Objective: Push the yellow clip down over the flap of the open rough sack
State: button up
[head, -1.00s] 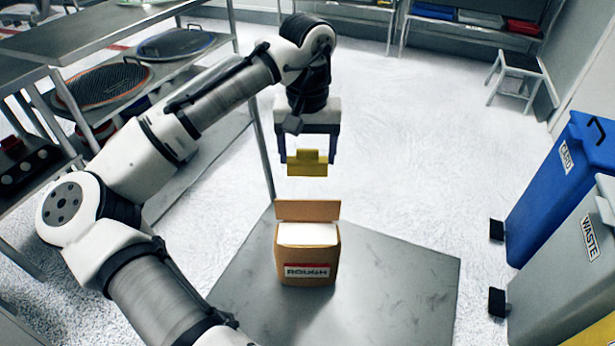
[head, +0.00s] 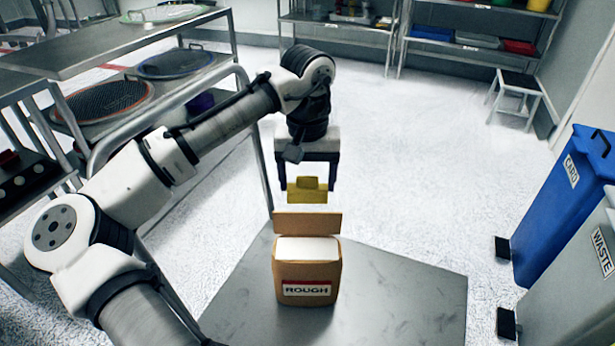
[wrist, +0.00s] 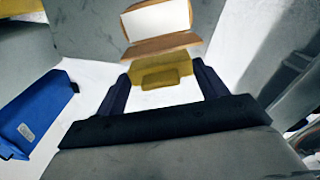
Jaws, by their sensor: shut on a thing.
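The open rough sack (head: 307,270) is a brown box-like bag with a white top and a red-edged ROUGH label. It stands upright on a grey metal surface. Its flap (head: 307,223) stands up along the far edge; the flap also shows in the wrist view (wrist: 161,48). My gripper (head: 307,187) is shut on the yellow clip (head: 307,197), one dark finger at each end. The clip hangs level just above the flap in the head view, with a thin gap between them. In the wrist view the clip (wrist: 163,69) lies close beside the flap's edge.
The grey metal surface (head: 400,290) is bare around the sack. A steel rack with round sieves (head: 105,98) stands at left. A blue CARD bin (head: 565,205) and a grey WASTE bin (head: 575,280) stand at right. A small stool (head: 517,95) is farther back.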

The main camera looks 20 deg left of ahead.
aim_at(307, 201)
jog(key=shift+f+b, duration=2.5)
jog(key=shift+f, duration=0.55)
jog(key=o, duration=1)
jog(key=shift+o, duration=0.2)
